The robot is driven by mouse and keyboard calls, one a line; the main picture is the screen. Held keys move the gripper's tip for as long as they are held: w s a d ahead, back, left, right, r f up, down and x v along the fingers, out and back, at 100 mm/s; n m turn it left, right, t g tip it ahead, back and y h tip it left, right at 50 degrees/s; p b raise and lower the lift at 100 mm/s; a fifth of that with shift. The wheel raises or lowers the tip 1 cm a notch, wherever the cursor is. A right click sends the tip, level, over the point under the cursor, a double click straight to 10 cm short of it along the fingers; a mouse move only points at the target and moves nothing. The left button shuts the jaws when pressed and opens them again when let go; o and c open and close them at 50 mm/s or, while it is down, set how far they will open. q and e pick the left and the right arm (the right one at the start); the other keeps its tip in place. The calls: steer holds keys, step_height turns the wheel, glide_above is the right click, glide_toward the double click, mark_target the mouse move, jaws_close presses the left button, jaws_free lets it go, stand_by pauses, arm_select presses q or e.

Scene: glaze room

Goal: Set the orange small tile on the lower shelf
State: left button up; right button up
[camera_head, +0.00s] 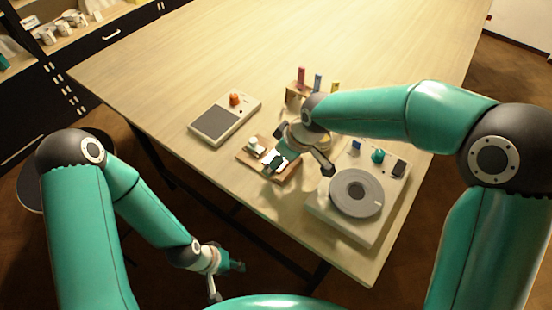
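No flat orange tile shows clearly. A small orange piece (235,99) sits on the grey-topped device on the table; I cannot tell whether it is a knob or a loose thing. Wooden shelving (68,38) stands at the far upper left, partly cut off; which board is the lower shelf is unclear. My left gripper (229,277) hangs low, beyond the table's near edge, its fingers apart and empty. My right gripper (298,165) is over the table above a small wooden board (286,177), its fingers spread, with nothing seen held.
The grey-topped device (215,122) stands left of the board. A white device with a round grey disc (356,193) stands at the right. A small rack (292,95) holds coloured upright pieces. The far table surface (290,35) is clear. Cups (47,37) stand on the shelving.

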steer(key=shift+c, duration=0.3)
steer(key=shift+w, duration=0.1)
steer(key=c, duration=1.3)
steer(key=shift+r, duration=0.1)
